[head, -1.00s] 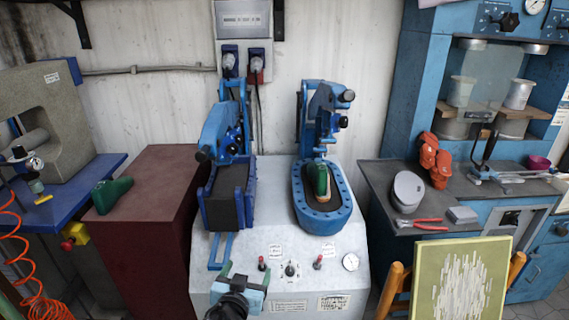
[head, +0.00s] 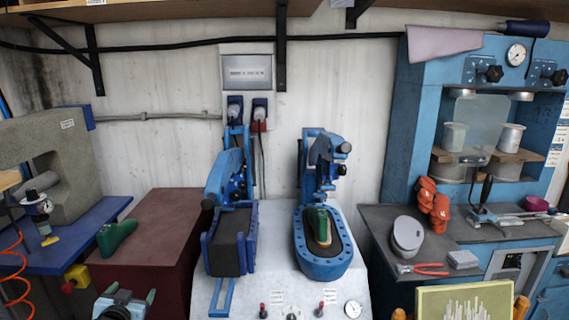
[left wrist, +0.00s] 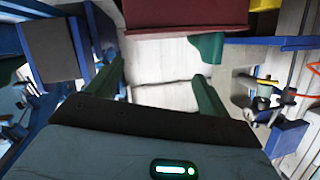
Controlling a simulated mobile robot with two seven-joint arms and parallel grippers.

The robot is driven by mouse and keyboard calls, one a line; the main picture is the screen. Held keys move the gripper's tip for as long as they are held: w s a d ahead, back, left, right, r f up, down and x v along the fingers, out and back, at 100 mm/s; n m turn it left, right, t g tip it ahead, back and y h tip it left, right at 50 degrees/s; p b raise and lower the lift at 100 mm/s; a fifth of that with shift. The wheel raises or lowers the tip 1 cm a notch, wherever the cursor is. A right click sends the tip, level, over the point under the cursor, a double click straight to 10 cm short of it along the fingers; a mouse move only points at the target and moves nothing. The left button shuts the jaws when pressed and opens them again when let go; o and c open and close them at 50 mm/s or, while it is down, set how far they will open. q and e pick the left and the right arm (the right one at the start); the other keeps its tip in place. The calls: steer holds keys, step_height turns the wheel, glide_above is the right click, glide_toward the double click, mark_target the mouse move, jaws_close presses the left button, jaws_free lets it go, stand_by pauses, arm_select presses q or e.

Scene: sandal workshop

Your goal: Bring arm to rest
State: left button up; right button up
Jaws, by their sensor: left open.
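My left gripper (head: 126,296) is low at the left of the head view, in front of the dark red cabinet (head: 150,215). Its two green fingers stand apart with nothing between them. Most of my left arm is below the head view's edge. My right gripper is in neither view.
A green shoe last (head: 117,237) lies on the cabinet's left edge. The two-station blue press (head: 323,262) stands right of the gripper. A blue table (head: 85,235) with a yellow box (head: 76,277) is at left. A framed panel (head: 462,303) stands at the lower right.

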arm_select(q)
steer(key=s+d+f+m+g+h, duration=0.1)
steer(key=s+d+f+h, duration=0.1)
steer(key=s+d+f, duration=0.55)
steer(key=s+d+f+m+g+h, duration=0.15)
steer(key=s+d+f, duration=0.35)
steer(key=s+f, duration=0.55)
steer(key=s+d+f+g, duration=0.1)
steer(key=s+d, duration=0.3)
steer(key=s, duration=0.9)
steer(key=s+d+n+g+h, duration=0.1)
steer(key=s+d, duration=0.3)
steer(key=s, duration=1)
steer(key=shift+f+g, duration=0.35)
steer(key=shift+g, duration=0.2)
steer(key=shift+n+h, duration=0.25)
